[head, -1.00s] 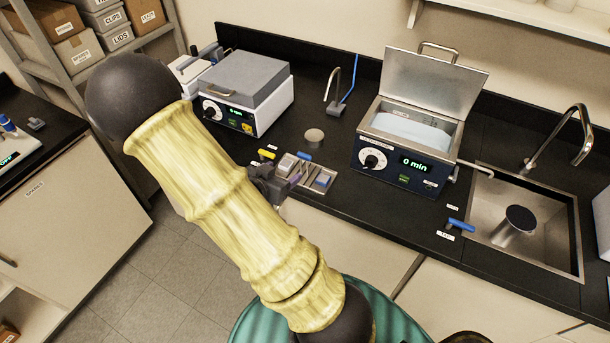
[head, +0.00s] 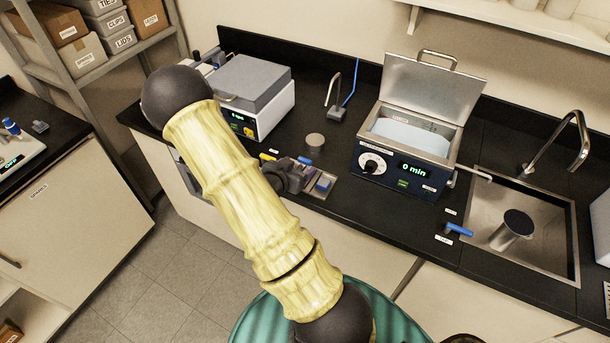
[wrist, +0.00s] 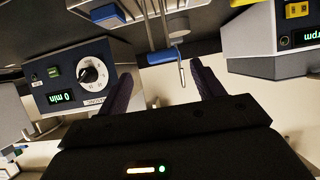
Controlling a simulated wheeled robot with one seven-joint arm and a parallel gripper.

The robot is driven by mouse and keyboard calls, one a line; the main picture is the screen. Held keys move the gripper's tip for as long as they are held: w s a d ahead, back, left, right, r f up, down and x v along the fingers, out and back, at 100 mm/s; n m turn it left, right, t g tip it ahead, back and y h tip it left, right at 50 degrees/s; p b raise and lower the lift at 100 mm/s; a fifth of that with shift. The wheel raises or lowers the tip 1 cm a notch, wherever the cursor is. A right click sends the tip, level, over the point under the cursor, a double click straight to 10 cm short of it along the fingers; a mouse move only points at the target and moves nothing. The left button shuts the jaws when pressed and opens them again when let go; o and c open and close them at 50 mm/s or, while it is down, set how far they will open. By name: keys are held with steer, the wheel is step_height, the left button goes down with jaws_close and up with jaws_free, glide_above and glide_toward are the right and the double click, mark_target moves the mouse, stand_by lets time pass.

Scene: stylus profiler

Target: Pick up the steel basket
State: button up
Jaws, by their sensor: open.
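What looks like the steel basket (head: 317,193) lies on the black bench left of the navy bath, partly hidden by my gripper (head: 288,177) in the head view. Small grey and blue pieces show in or on it. In the wrist view a blue grip (wrist: 161,56) on thin metal rods, with a wire hook beside it, appears beyond and between the fingertips. It seems to belong to the basket. My gripper also shows in the wrist view (wrist: 162,68), open, with nothing between its fingers. I cannot tell the exact gap to the grip.
The navy bath (head: 398,183) stands right of the basket with its lid (head: 430,88) raised. A white-and-grey instrument (head: 262,95) is behind to the left. A small round disc (head: 315,139) and a blue-tubed tap (head: 340,105) stand behind. The sink (head: 550,245) is at right.

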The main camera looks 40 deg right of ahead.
mark_target(304, 161)
steer(key=p+x, duration=0.2)
steer(key=x, duration=0.3)
steer(key=shift+w+r, duration=0.1)
steer(key=shift+w, duration=0.05)
steer(key=shift+a, duration=0.1)
steer(key=c, duration=1.4)
steer(key=shift+r, duration=0.1)
step_height(304, 161, up, 10)
steer(key=b, duration=0.1)
steer(key=shift+b, duration=0.4)
steer(key=o, duration=0.7)
jaws_close()
